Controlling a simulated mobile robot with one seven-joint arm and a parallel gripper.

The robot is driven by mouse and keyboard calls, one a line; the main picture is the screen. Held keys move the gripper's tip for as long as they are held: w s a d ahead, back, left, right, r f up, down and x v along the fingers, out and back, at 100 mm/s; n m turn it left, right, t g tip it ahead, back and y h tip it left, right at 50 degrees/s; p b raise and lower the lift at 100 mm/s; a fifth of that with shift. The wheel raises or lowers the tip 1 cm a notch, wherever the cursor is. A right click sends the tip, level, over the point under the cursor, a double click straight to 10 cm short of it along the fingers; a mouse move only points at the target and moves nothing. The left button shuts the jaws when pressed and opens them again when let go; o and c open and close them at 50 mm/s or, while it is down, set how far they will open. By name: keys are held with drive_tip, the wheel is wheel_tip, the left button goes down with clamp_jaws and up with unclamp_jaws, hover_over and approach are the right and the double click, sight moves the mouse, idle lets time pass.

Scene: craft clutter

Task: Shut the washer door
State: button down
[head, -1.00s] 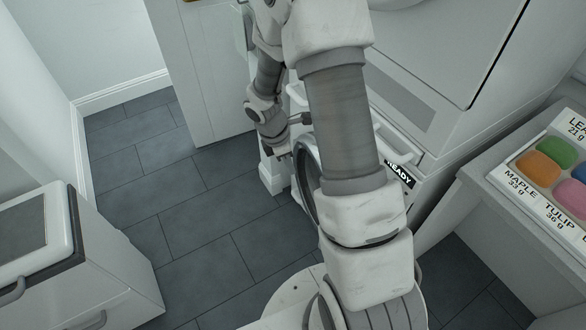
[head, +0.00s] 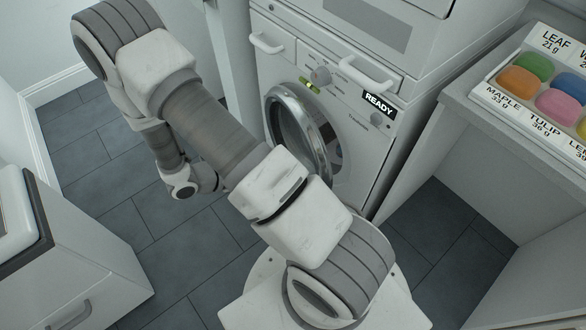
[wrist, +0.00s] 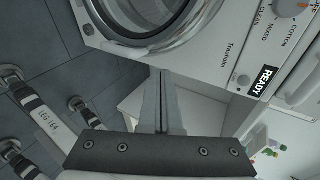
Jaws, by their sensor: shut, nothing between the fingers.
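The white washer (head: 390,115) stands at centre right in the head view, with a READY display. Its round door (head: 300,130), a chrome ring around dark glass, stands ajar, with a gap at its right side. The door also shows at the top of the wrist view (wrist: 150,30). My gripper (wrist: 163,75) is shut and empty in the wrist view. Its fingertips point toward the washer's lower front, just below the door ring; I cannot tell whether they touch. In the head view my arm passes left of the door and the fingers are not visible.
A bench (head: 450,110) at right bears a tray of coloured lumps (head: 520,80). A white cabinet (head: 85,270) stands at lower left. White rods (wrist: 40,110), one marked LEG 164, show in the wrist view. The tiled floor (head: 120,235) between is clear.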

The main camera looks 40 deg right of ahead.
drive_tip(key=b, duration=0.3)
approach(327, 155)
wheel_tip(327, 155, down, 4)
drive_tip(key=a, duration=0.2)
drive_tip(key=d+b, duration=0.1)
drive_tip(key=d, duration=0.2)
drive_tip(key=shift+w+d+f, duration=0.1)
drive_tip(key=shift+d+f, duration=0.05)
drive_tip(key=shift+f, duration=0.05)
drive_tip(key=shift+d+r, duration=0.1)
drive_tip(key=shift+d, duration=0.45)
drive_tip(key=d, duration=0.3)
drive_tip(key=s+d, duration=0.1)
drive_tip(key=d, duration=0.1)
drive_tip(key=shift+d, duration=0.6)
drive_tip(key=shift+a, duration=0.15)
